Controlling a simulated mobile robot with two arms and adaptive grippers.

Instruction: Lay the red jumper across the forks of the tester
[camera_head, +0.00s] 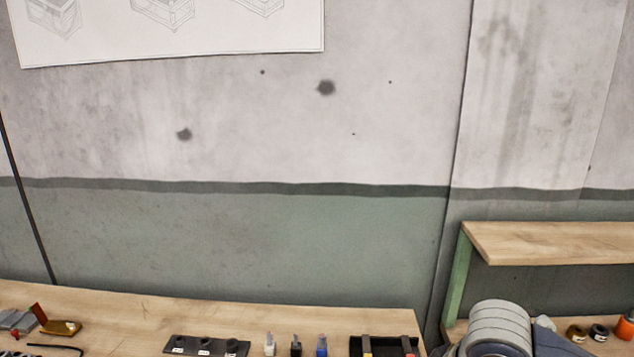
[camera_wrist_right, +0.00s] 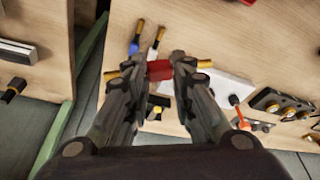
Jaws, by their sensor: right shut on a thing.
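The red jumper (camera_wrist_right: 160,70) is a short red cylinder with brass-coloured ends sticking out on both sides. In the right wrist view my right gripper (camera_wrist_right: 160,72) is shut on its red middle, with one finger on each side. The jumper is seen against the wooden bench top; its height above it is hard to tell. A white block (camera_wrist_right: 222,90) lies partly behind the right finger. I cannot make out the tester's forks in either view, and cannot tell whether this block belongs to it. The right gripper is not visible in the head view. My left gripper is in neither view.
In the head view a black strip with labelled knobs (camera_head: 205,346), small white, black and blue upright items (camera_head: 296,346) and a black tray (camera_head: 384,346) stand on the bench (camera_head: 130,306). A brass-coloured piece (camera_head: 62,327) lies at left. A wooden shelf (camera_head: 560,240) is at right.

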